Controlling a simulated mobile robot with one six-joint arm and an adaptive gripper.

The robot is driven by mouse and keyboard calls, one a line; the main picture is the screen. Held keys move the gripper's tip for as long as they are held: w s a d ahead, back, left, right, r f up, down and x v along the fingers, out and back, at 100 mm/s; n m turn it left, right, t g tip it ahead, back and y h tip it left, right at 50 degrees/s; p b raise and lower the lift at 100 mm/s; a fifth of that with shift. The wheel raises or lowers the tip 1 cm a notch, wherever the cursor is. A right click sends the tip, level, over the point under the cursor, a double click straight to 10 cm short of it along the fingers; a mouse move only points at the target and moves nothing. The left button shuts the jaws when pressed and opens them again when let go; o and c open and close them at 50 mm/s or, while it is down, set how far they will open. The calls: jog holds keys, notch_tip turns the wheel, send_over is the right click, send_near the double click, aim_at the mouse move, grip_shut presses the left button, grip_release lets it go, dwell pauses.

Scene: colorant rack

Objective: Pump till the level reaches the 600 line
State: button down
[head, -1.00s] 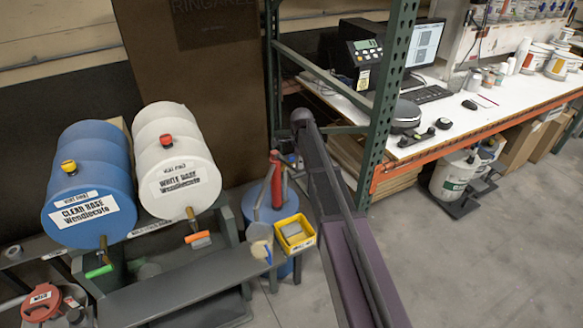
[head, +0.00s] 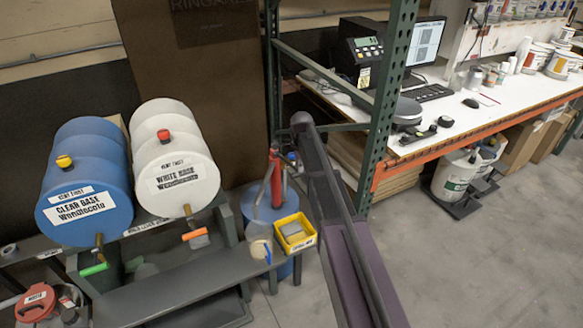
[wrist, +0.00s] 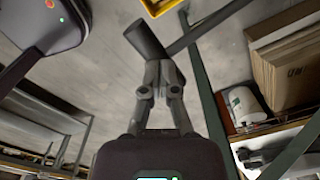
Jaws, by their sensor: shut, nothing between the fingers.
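A red hand pump (head: 275,180) stands upright on a blue drum (head: 252,206) in the middle of the head view. A pale, clear-looking container (head: 259,232) stands beside it; its level and the 600 line are too small to read. My arm crosses in front, and my gripper is hidden behind it in the head view. In the wrist view my gripper (wrist: 164,68) is shut and empty. A dark grey cylinder (wrist: 147,38) lies just beyond the fingertips; I cannot tell whether it belongs to the pump or whether they touch.
A yellow tray (head: 295,219) sits right of the container. A blue clear-base drum (head: 85,165) and a white white-base drum (head: 172,135) lie at left. A green rack post (head: 385,110) and a white workbench (head: 450,140) stand to the right. The right floor is mostly clear.

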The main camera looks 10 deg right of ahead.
jog(key=shift+f+b, duration=5.9)
jog(key=shift+f, duration=0.2)
notch_tip(320, 180, up, 16)
jog(key=p, duration=1.5)
jog(key=shift+f+p, duration=0.15)
jog(key=shift+p, duration=0.2)
jog(key=shift+f, duration=0.15)
